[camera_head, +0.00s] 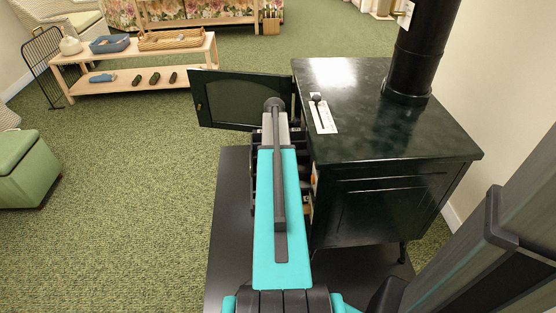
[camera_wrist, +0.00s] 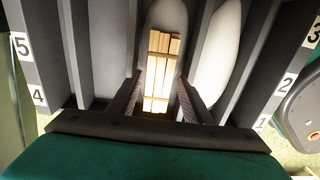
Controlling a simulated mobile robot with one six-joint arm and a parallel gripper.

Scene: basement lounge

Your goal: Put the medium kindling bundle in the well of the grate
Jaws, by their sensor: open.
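In the wrist view, a bundle of pale kindling sticks (camera_wrist: 162,62) lies lengthwise in the middle channel between grey upright bars, which look like the grate (camera_wrist: 90,45). I cannot tell its size class from this view. My gripper (camera_wrist: 159,80) is open, with one dark finger on each side of the bundle's near part. I cannot tell whether the fingers touch it. In the head view, my arm covers the gripper, the bundle and most of the grate at the stove's open side.
The black stove (camera_head: 395,120) stands right of my arm, its door (camera_head: 232,98) swung open to the left. A dark hearth pad (camera_head: 228,235) lies beneath. Number plates (camera_wrist: 38,96) mark the bars. A low wooden bench (camera_head: 140,70) stands back left; the carpet between is clear.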

